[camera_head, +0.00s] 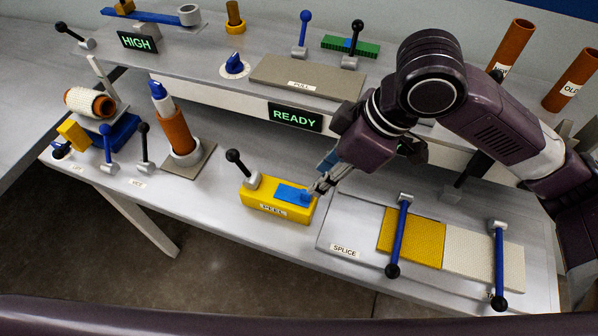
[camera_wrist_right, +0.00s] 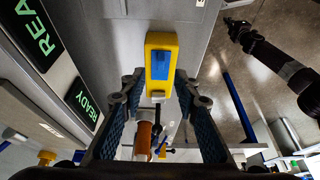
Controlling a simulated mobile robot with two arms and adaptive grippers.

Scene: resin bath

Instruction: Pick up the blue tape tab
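The blue tape tab (camera_head: 293,193) lies on top of the yellow block (camera_head: 262,204) labelled PEEL, near the bench's front edge. The tab also shows in the right wrist view (camera_wrist_right: 160,65), on the yellow block (camera_wrist_right: 160,39). My right gripper (camera_head: 318,187) is at the right end of the tab, with its fingers pointing down-left. In the wrist view my right gripper (camera_wrist_right: 160,84) is open, with one finger each side of the block's near end and nothing held. Contact with the tab cannot be told. A dark arm at the wrist view's upper right seems to be my left; its fingers are unclear.
A black-knobbed lever (camera_head: 236,162) stands at the block's left. The SPLICE plate (camera_head: 345,236) with a yellow mat (camera_head: 420,240) and blue-handled clamps lies right. An orange cylinder (camera_head: 177,132) stands left. The shelf with a READY sign (camera_head: 295,117) rises behind.

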